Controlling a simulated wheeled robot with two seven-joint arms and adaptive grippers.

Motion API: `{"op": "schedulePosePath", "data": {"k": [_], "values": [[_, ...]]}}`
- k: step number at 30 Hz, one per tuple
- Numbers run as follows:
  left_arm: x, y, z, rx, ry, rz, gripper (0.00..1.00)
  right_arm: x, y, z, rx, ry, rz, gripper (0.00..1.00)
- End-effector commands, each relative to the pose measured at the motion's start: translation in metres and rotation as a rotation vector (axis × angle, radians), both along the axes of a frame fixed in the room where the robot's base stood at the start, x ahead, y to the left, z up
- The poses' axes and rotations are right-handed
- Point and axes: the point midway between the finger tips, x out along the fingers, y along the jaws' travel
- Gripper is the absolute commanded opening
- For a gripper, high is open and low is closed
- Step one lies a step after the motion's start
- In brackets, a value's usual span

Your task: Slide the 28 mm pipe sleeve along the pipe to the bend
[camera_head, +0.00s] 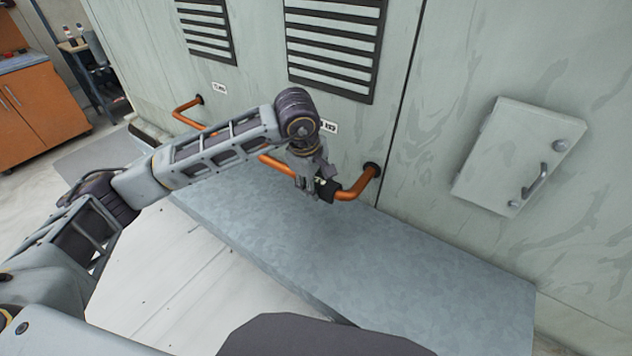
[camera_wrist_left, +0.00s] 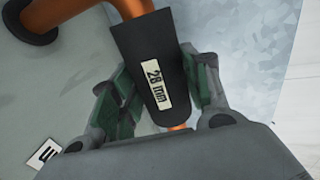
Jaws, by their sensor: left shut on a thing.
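The black pipe sleeve (camera_wrist_left: 154,60) carries a white "28 mm" label in the left wrist view. It sits around the copper pipe (camera_head: 275,163), close to the bend (camera_head: 348,192) where the pipe turns into the wall. My left gripper (camera_wrist_left: 160,85) is shut on the sleeve, with a green-padded finger on each side of it. In the head view the sleeve (camera_head: 325,188) shows just right of my left gripper (camera_head: 313,187), partly hidden by the fingers. The bend also shows at the top of the left wrist view (camera_wrist_left: 128,8). My right gripper is not in view.
A grey ledge (camera_head: 400,270) runs below the pipe. The cooler wall has louvred vents (camera_head: 333,45) above and a closed hatch with a handle (camera_head: 518,157) at right. A second pipe end (camera_head: 187,108) enters the wall at left. An orange cabinet (camera_head: 40,115) stands far left.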

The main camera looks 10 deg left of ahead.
Motion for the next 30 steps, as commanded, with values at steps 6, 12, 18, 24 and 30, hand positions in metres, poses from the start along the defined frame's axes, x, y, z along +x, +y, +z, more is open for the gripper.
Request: {"op": "schedulePosePath", "data": {"k": [6,12,18,24,30], "values": [[0.000,0.000,0.000,0.000,0.000,0.000,0.53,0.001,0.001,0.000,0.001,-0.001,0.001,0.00],[0.000,0.000,0.000,0.000,0.000,0.000,0.72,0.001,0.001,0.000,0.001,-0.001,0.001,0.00],[0.000,0.000,0.000,0.000,0.000,0.000,0.72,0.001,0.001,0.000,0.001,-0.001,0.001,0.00],[-0.001,0.000,0.003,0.000,-0.001,0.000,0.72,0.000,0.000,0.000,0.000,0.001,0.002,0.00],[-0.004,0.002,0.017,0.000,-0.001,0.000,0.72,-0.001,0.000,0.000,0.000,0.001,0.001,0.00]]}}
